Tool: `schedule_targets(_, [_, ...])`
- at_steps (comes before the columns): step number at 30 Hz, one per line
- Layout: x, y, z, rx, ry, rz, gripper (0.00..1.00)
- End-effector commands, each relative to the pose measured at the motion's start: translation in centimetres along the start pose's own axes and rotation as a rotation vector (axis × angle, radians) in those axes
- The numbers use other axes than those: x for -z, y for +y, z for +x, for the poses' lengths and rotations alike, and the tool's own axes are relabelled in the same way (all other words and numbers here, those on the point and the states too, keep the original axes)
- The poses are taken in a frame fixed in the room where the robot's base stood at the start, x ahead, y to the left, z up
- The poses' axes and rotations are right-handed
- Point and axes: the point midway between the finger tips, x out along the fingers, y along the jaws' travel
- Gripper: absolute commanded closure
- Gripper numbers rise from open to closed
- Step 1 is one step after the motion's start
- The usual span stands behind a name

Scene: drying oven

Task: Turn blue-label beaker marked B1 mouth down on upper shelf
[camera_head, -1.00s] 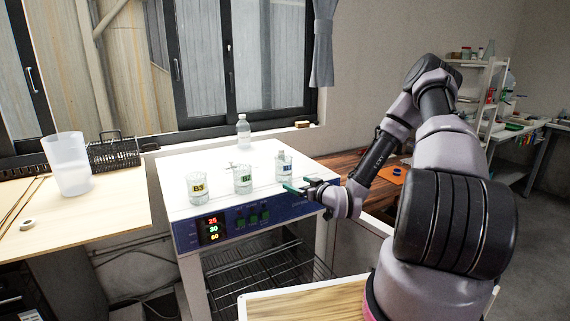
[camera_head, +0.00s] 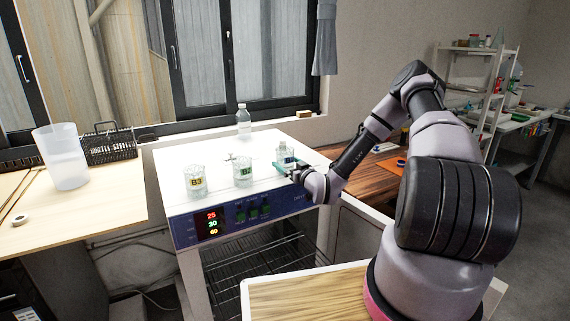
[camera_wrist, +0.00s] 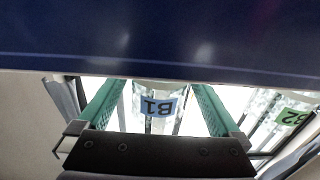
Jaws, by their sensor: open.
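The blue-label beaker B1 (camera_head: 286,153) is clear glass and stands at the right on the white top of the drying oven (camera_head: 215,160). In the wrist view its B1 label (camera_wrist: 159,106) appears upside down. My gripper (camera_head: 282,167) is open at the beaker. In the wrist view its green fingers (camera_wrist: 158,88) lie one on each side of the beaker, with gaps showing. Below the control panel, the oven chamber shows wire shelves (camera_head: 245,262); which one is upper is hard to tell.
Beakers B2 (camera_head: 243,174) and B3 (camera_head: 194,182) stand left of B1 on the oven top. A clear bottle (camera_head: 244,119) stands at the back. The oven's blue panel (camera_wrist: 150,40) fills the wrist view's upper part. A wooden board (camera_head: 310,295) lies in front.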

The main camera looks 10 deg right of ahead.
Motion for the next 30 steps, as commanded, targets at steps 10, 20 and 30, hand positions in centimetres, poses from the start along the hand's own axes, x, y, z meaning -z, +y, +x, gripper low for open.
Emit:
schedule_targets(10, [-0.1,0.0,1.9,0.0,-0.001,0.0,0.0])
schedule_targets(20, [0.0,0.0,1.9,0.0,-0.001,0.0,0.75])
schedule_targets(30, [2.2,0.1,1.9,0.0,0.003,-0.002,0.75])
